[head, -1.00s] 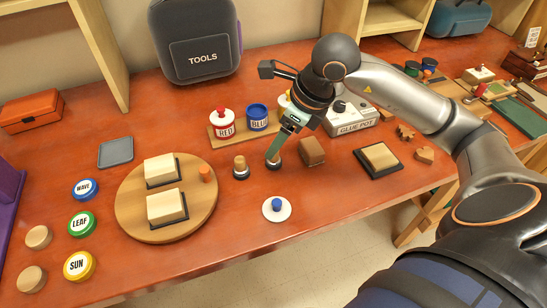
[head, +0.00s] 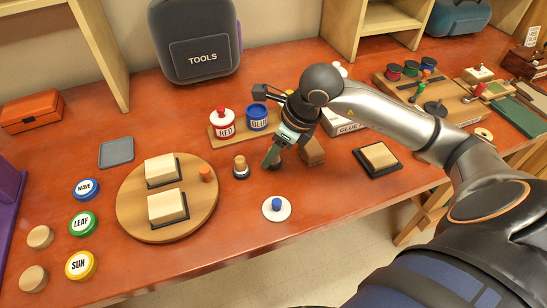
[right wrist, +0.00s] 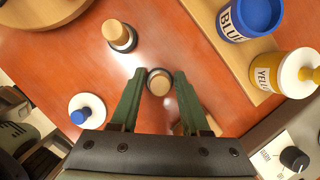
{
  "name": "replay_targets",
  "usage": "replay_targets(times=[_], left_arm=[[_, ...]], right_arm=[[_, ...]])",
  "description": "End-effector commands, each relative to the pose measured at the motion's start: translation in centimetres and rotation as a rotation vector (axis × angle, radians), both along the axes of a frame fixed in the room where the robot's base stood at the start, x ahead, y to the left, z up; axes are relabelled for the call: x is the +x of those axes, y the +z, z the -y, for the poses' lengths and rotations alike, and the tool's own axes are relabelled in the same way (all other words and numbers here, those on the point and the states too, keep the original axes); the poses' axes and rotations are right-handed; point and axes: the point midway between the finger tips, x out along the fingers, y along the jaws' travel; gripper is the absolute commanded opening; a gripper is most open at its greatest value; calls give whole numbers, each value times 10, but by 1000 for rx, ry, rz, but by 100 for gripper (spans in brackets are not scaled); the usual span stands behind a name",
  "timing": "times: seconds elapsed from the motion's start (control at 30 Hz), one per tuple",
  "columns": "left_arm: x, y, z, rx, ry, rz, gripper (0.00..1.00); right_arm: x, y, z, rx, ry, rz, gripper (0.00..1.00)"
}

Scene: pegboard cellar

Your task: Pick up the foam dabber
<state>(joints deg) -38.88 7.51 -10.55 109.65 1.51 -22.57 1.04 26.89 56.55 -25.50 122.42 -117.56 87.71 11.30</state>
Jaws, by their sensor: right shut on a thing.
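A foam dabber (right wrist: 159,82) with a round wooden top and a dark lower rim sits between the fingertips of my right gripper (right wrist: 158,76) in the right wrist view. The right gripper (head: 272,160) points down and is shut on it at the table; in the head view the fingers mostly hide the dabber. A second, similar dabber (head: 240,168) with a wooden handle and dark base stands upright just to the left, apart from the gripper. It also shows in the right wrist view (right wrist: 120,35). My left gripper is not in view.
Red (head: 222,123) and blue (head: 257,117) paint pots stand on a wooden board behind. A brown block (head: 313,151) and the glue pot box (head: 345,124) are close right. A white disc with a blue knob (head: 276,209) lies in front. A round board (head: 135,222) is left.

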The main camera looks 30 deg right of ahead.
Motion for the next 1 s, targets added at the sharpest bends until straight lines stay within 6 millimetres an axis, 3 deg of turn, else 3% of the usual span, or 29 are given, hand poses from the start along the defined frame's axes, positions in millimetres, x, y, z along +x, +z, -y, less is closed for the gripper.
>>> replay_targets(times=[0.03,0.27,0.77,0.93,1.0], left_arm=[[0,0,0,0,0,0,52],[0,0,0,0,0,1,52],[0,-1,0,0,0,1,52],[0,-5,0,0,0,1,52],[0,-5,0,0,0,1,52]], right_arm=[[0,0,0,0,0,1,25],[0,0,0,0,0,1,0],[1,8,0,-1,0,3,0],[2,30,0,-1,0,9,0],[-10,45,1,-5,2,9,0]])
